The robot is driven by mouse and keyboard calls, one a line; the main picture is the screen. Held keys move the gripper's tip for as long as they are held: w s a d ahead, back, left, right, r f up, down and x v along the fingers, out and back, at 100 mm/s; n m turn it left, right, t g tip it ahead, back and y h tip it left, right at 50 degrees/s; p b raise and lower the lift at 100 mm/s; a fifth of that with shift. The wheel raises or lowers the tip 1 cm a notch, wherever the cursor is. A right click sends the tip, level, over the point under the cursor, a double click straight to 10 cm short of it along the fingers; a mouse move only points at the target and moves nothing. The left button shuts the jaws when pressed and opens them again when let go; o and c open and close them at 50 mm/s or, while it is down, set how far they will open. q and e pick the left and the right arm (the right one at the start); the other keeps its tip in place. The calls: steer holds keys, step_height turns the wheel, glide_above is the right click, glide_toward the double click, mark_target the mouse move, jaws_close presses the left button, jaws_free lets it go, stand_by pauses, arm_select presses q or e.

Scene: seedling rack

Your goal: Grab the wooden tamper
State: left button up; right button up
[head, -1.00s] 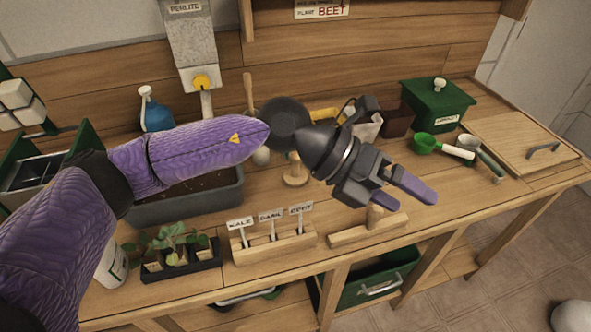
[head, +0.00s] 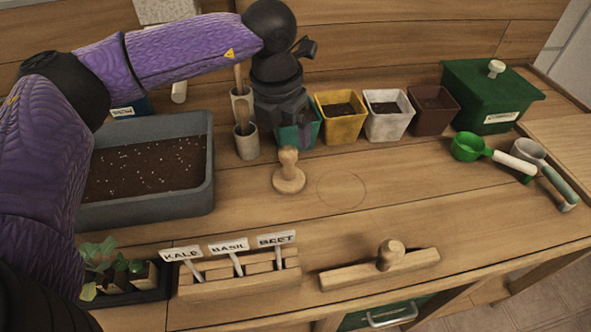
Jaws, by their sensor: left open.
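A wooden tamper (head: 288,174) with a round base and an upright knob stands on the bench in the middle of the head view. A long wooden bar with a round knob (head: 381,266) lies nearer the front edge. My left gripper (head: 288,132) is open and points down behind the round tamper, apart from it in the picture. It partly covers a teal pot (head: 311,128), and its fingertips are hard to make out. I see nothing between its fingers. My right gripper is not in view.
Yellow (head: 341,125), white (head: 388,121) and brown (head: 433,112) pots stand right of my gripper. Small cups holding wooden-handled tools (head: 246,143) are at its left. Bench right of the tamper is clear.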

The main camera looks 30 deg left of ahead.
mark_target(287, 149)
arm_select(q)
steer(key=f+b, duration=0.1)
steer(key=f, duration=0.2)
steer(key=f+b, duration=0.1)
steer(key=f, duration=0.3)
steer(key=shift+w+d+f, duration=0.15)
steer(key=shift+d+f, duration=0.05)
steer(key=shift+f, duration=0.05)
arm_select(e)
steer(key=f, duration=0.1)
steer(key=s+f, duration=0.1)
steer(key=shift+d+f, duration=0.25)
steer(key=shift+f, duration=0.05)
arm_select(q)
steer(key=shift+r, duration=0.1)
steer(key=shift+c, duration=0.2)
jaws_close()
